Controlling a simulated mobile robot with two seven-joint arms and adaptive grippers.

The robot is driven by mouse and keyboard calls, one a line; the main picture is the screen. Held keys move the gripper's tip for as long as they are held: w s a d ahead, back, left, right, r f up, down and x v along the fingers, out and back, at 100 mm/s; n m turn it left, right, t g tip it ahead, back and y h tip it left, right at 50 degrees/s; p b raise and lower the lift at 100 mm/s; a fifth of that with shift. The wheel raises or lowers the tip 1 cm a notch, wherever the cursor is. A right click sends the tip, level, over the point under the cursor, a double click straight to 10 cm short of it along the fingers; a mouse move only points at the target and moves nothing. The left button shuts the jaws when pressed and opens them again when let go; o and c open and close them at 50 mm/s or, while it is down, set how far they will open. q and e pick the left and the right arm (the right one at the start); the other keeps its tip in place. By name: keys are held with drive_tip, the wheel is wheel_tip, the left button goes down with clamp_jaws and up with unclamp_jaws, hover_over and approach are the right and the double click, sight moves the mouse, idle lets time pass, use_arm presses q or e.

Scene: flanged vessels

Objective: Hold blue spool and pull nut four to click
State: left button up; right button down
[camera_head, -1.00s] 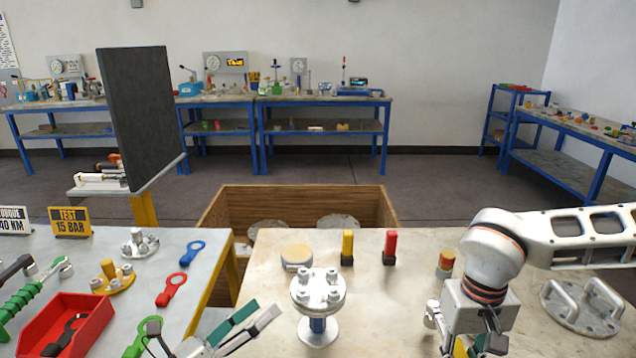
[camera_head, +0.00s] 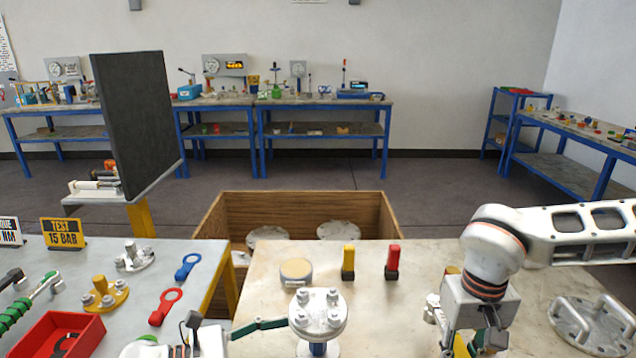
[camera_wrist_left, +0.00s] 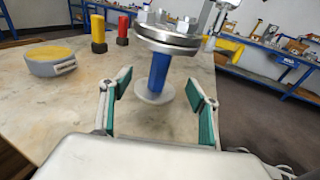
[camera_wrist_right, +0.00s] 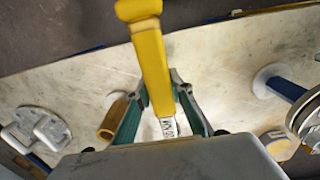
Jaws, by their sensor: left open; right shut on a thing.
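The blue spool (camera_head: 318,349) stands upright on the marble-topped bench under a round metal flange (camera_head: 318,312) with several nuts on top. It also shows in the left wrist view (camera_wrist_left: 160,72). My left gripper (camera_wrist_left: 158,90) is open, with its green-padded fingers pointing toward the spool, one on either side of it in that view. I cannot tell whether they touch it. My right gripper (camera_wrist_right: 158,110) is shut on a yellow-handled tool (camera_wrist_right: 151,55) with a white label, to the right of the flange. Which nut is number four cannot be told.
A round tan-topped puck (camera_head: 296,271), a yellow-topped post (camera_head: 348,260) and a red-topped post (camera_head: 393,260) stand behind the flange. A handled metal plate (camera_head: 590,325) lies at right. A wooden crate (camera_head: 300,205) is behind the bench. A red tray (camera_head: 85,325) sits on the left table.

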use_arm(q)
drive_tip(key=shift+x, duration=3.1)
drive_tip(key=c, duration=1.6)
drive_tip(key=shift+o, duration=0.2)
